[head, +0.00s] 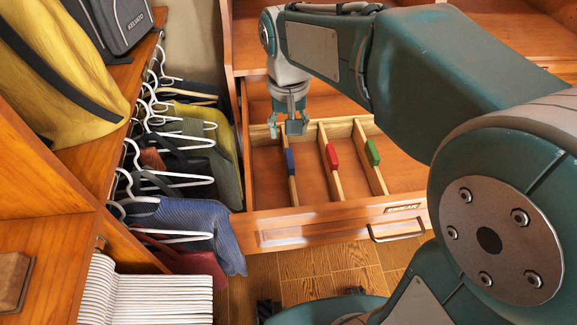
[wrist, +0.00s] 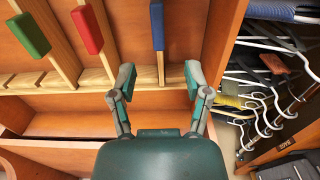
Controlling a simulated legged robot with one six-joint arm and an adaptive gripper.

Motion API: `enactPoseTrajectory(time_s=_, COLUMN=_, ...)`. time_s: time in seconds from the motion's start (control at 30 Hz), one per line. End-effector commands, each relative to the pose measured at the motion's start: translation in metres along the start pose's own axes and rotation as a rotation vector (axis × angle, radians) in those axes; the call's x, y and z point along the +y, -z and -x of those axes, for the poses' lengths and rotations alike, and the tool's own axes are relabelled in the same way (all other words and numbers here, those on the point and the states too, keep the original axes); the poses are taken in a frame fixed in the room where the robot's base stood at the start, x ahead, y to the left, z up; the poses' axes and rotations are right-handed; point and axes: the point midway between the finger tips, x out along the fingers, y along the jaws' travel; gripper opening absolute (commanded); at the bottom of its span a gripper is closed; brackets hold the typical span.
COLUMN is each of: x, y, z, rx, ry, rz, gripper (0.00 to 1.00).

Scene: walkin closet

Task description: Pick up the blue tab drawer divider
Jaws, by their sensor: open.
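The divider with the blue tab (head: 290,161) is the leftmost of three upright wooden dividers in the open drawer (head: 275,229) in the head view. In the wrist view its blue tab (wrist: 157,25) is at the top, with its wooden end running down to the slotted rail between my fingertips. My gripper (head: 286,127) is open and empty, over the back end of this divider. In the wrist view the fingers (wrist: 160,76) are spread to either side of the divider's end, and no contact shows. Their exact height above it is unclear.
Dividers with a red tab (head: 332,157) and a green tab (head: 373,152) stand to the right in the drawer. A slotted wooden rail (wrist: 60,80) crosses the drawer's back. Hanging clothes (head: 185,215) on white hangers crowd the drawer's left side.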

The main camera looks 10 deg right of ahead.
Motion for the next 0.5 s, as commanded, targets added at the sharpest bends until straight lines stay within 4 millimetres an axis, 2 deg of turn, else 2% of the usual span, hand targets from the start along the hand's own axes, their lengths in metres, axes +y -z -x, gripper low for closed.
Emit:
enactPoseTrajectory(time_s=0.2, x=0.001, y=-0.001, z=-0.036, rx=-0.003, ry=0.000, rz=0.000, gripper=0.63)
enactPoseTrajectory(time_s=0.5, x=0.001, y=-0.005, z=-0.066, rx=-0.002, ry=-0.001, rz=0.000, gripper=0.63)
